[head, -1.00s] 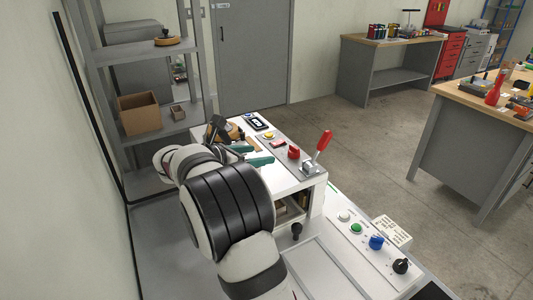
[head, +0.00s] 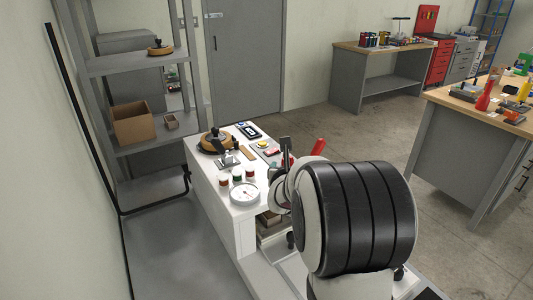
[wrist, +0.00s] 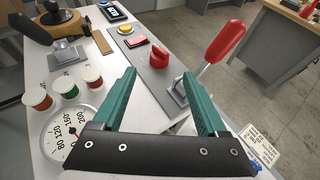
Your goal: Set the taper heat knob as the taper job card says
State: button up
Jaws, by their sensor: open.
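My gripper (wrist: 159,76) is open, with green fingers, and nothing shows between them. A red knob (wrist: 158,62) lies just beyond the fingertips in the wrist view, on a grey strip of the white bench top; I see no contact. A printed card (wrist: 262,145) lies low at the right, too small to read. A bit of a blue knob (wrist: 257,166) shows below it, partly behind my gripper. A round dial (wrist: 68,132) numbered 80 to 200 is at the left. Which knob is the taper heat knob I cannot tell. In the head view my arm hides most of the gripper.
A red-handled lever (wrist: 222,44) rises right of the red knob, close to the right finger. Several small pots (wrist: 64,85) stand by the dial. A yellow button (wrist: 124,29), a red block (wrist: 136,41) and a dark display (wrist: 113,10) lie farther back.

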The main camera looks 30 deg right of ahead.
jog(key=x, duration=0.9)
jog(key=shift+w+d, duration=0.15)
jog(key=shift+w, duration=0.1)
grip_shut()
